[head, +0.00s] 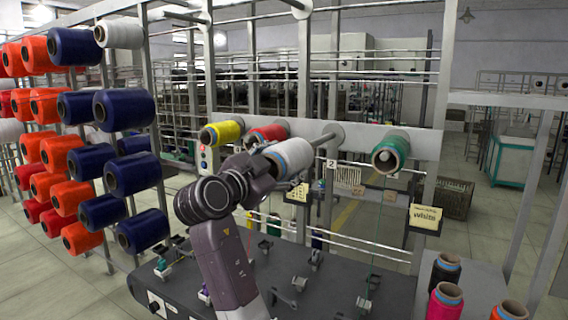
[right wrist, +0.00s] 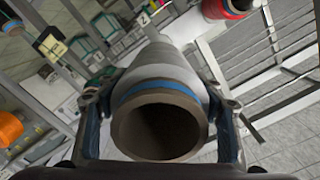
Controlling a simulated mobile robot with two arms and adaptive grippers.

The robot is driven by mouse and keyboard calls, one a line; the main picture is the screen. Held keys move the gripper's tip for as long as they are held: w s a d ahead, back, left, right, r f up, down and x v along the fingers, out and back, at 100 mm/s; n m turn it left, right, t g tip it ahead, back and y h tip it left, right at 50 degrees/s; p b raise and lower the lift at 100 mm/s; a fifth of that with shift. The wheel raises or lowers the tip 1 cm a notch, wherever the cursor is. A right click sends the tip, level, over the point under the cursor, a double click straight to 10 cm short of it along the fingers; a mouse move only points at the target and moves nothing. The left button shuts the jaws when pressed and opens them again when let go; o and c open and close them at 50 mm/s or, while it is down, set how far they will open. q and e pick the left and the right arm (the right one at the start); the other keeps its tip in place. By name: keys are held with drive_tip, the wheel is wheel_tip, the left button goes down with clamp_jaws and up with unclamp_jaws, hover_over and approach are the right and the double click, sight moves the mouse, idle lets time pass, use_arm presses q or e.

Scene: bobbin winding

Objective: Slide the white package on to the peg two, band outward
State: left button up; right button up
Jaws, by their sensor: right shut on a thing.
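The white package (head: 292,155) is held up in front of the rail in the head view. My right gripper (head: 280,168) is shut around it from the near side. In the right wrist view the package (right wrist: 165,62) lies between the two fingers of my right gripper (right wrist: 160,125). Its blue band (right wrist: 160,88) and open brown tube end face the camera, away from the rail. Peg two (head: 324,140), above the "2" label (head: 331,164), reaches toward the package's far end. Whether its tip is inside the tube is hidden. My left gripper is not in view.
On the same rail (head: 360,138), a yellow package (head: 222,132) and a red one (head: 268,133) sit left, and a green one (head: 390,152) right. A creel of orange and blue packages (head: 130,108) stands at far left. Several cones (head: 446,270) stand at bottom right.

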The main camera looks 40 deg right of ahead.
drive_tip(key=shift+d, duration=0.1)
approach(316, 146)
drive_tip(key=shift+w+f+b, duration=0.25)
drive_tip(key=shift+w+b, duration=0.15)
drive_tip(key=shift+w, duration=0.25)
idle(0.3)
drive_tip(key=shift+x, duration=3.05)
drive_tip(key=shift+x, duration=3)
drive_tip(key=shift+p+x, duration=0.3)
drive_tip(key=shift+x, duration=1.45)
